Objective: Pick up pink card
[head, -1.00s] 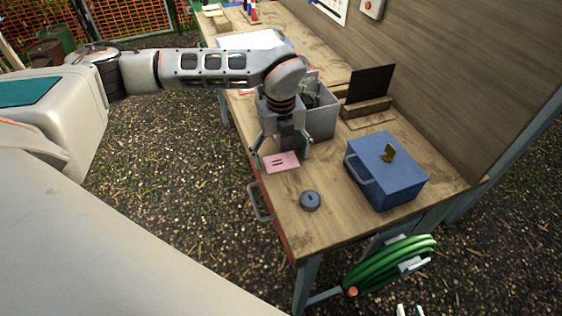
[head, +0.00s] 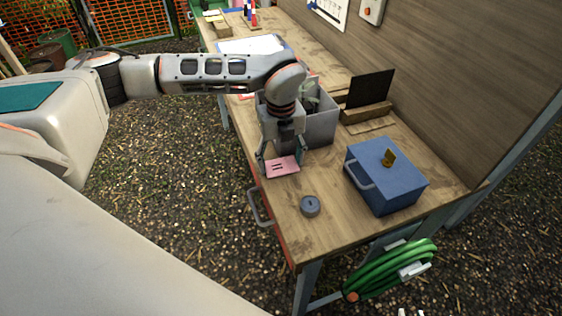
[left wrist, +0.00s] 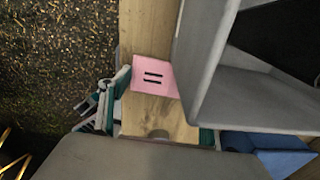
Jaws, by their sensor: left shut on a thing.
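The pink card (head: 283,167), with two dark bars on it, lies flat at the front edge of the wooden workbench, between the grey bin and the round grey disc. My left gripper (head: 281,163) points down over it, with one finger at each side, shut on the card. In the left wrist view the card (left wrist: 155,77) shows flat over the wood, with one green-and-grey finger (left wrist: 115,92) against its left side. The other finger is mostly hidden there. I cannot see a gap under the card. My right gripper is not in view.
A grey bin (head: 322,130) stands right behind the gripper. A blue box (head: 395,185) with a handle stands to the right, and a round grey disc (head: 310,205) lies in front. A wall panel (head: 450,90) closes the back. The bench's front right corner is clear.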

